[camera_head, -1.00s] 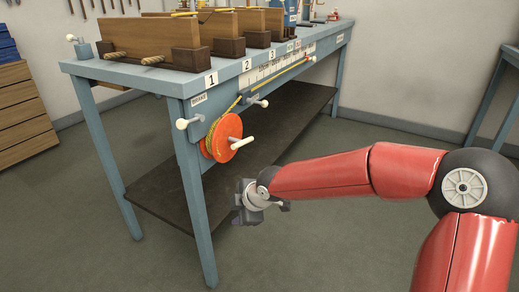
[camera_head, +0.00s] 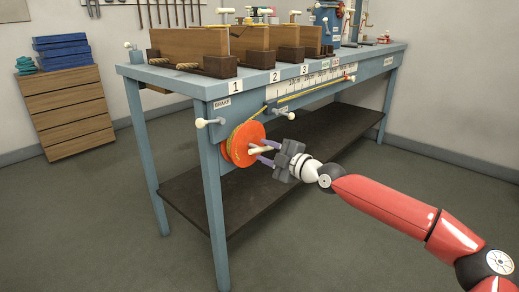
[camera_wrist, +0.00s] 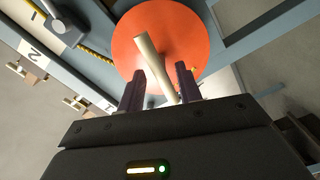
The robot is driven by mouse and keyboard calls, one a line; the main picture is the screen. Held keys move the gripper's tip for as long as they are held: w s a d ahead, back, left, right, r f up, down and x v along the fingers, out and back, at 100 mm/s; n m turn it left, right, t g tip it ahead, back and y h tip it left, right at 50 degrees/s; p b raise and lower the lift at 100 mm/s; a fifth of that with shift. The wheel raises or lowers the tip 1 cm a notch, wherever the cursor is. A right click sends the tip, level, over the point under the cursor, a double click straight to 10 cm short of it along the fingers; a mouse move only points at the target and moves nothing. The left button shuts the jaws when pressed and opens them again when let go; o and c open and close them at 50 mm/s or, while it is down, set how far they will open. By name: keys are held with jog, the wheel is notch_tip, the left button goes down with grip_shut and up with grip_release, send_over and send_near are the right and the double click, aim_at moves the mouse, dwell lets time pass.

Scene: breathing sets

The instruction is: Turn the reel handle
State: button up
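The orange reel (camera_head: 243,143) is mounted on the front of the blue workbench, below the brake label. Its pale handle (camera_head: 261,149) sticks out from the reel's face toward my gripper (camera_head: 264,150). In the wrist view the orange disc (camera_wrist: 190,30) fills the top middle, and the cream handle (camera_wrist: 152,58) runs from the disc down between my two dark fingers. My gripper (camera_wrist: 160,88) is open, with a finger on each side of the handle and gaps visible. I cannot tell whether either finger touches it.
The blue workbench (camera_head: 215,245) has a leg just left of the reel and a dark lower shelf (camera_head: 270,185) behind. A white-knobbed brake lever (camera_head: 202,123) and another knob (camera_head: 289,115) project above the reel. A yellow rope (camera_head: 310,91) runs along the bench front.

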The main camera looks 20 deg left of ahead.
aim_at(264, 150)
jog(key=shift+x, duration=1.6)
jog(key=shift+c, duration=0.4)
